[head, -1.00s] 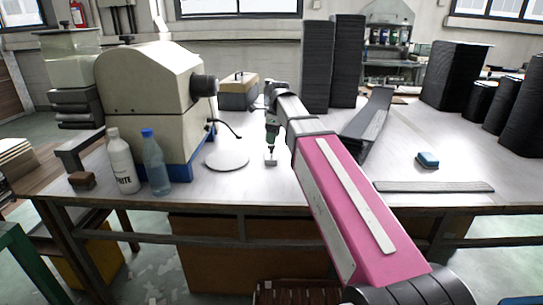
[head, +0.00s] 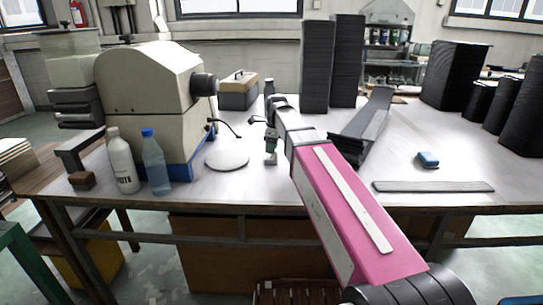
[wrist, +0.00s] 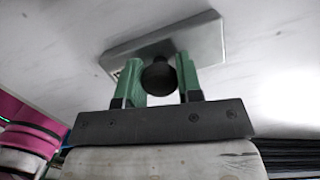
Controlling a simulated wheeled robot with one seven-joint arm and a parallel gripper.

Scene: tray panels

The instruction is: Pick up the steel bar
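A flat grey metal bar (wrist: 205,42) lies on the pale tabletop in the wrist view, with a dark round knob (wrist: 158,77) standing up from it. The two green fingers of my gripper (wrist: 159,64) are open, one on each side of the knob, with a gap on both sides. In the head view my gripper (head: 271,150) points down low over the table, and mostly hides the small piece under it. Another long, flat grey strip (head: 433,186) lies near the table's right front edge. No label shows which is the steel bar.
A round white disc (head: 227,158) lies just left of my gripper, beside a large beige machine (head: 150,85). A white bottle (head: 122,162) and a blue bottle (head: 155,165) stand further left. Tall dark stacks (head: 318,65) stand behind. A blue block (head: 427,160) lies at right.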

